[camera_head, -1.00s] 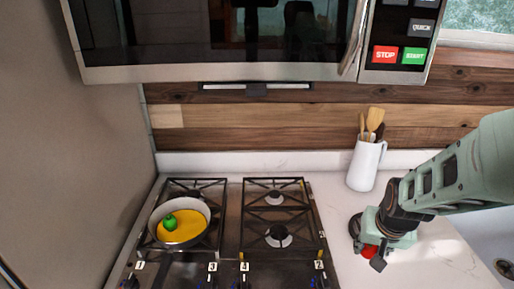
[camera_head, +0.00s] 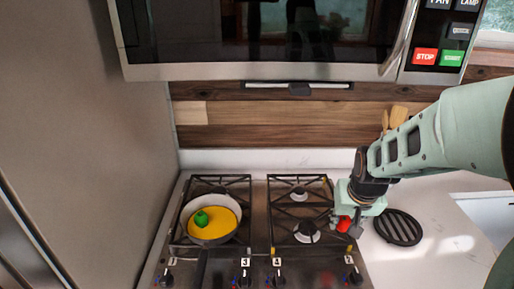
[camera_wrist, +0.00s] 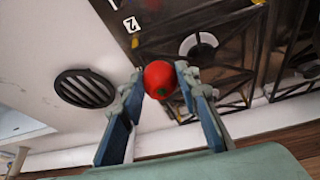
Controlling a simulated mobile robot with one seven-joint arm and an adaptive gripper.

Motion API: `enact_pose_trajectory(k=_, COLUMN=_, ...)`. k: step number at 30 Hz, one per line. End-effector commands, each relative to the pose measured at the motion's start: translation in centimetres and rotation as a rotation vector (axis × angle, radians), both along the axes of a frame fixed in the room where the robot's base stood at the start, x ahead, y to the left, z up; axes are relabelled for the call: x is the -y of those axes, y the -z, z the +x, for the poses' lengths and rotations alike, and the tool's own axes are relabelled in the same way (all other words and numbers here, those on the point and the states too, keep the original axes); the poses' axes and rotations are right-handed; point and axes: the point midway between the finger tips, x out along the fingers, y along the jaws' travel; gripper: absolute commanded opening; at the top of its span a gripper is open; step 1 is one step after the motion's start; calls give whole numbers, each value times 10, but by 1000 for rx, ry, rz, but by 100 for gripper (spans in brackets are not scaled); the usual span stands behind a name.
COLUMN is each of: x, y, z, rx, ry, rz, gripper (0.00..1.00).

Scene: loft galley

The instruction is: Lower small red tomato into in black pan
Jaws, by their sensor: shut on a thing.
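The small red tomato (camera_head: 344,224) is between the fingers of my gripper (camera_head: 346,228), near the right edge of the stove. In the wrist view the tomato (camera_wrist: 160,79) sits between both fingertips of my gripper (camera_wrist: 161,82), which is shut on it and holds it above the stove edge. The pan (camera_head: 189,231) stands on the left burners, well to the left of my gripper. Its outside looks dark and its inner wall pale. Inside it are a yellow layer (camera_head: 222,226) and a green round item (camera_head: 201,218).
The stove (camera_head: 262,240) has black grates, and its right burners are empty. A round black slatted trivet (camera_head: 398,227) lies on the white counter to the right. Wooden utensils (camera_head: 398,115) stand behind my arm. A microwave (camera_head: 260,72) hangs above the stove.

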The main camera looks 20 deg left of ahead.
Motion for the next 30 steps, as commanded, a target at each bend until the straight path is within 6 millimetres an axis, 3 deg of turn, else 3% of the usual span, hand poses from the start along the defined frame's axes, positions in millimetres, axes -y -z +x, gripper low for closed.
enact_pose_trajectory(k=1, x=-21, y=-10, z=7, rx=1, ry=-47, rz=-3, gripper=8)
enact_pose_trajectory(k=9, x=-126, y=-50, z=24, rx=-1, ry=-274, rz=-11, gripper=8)
enact_pose_trajectory(k=18, x=-243, y=-95, z=13, rx=-3, ry=-506, rz=0, gripper=8)
enact_pose_trajectory(k=24, x=-301, y=-119, z=-4, rx=-6, ry=-625, rz=10, gripper=8)
enact_pose_trajectory(k=30, x=-327, y=-130, z=-15, rx=-9, ry=-679, rz=17, gripper=8)
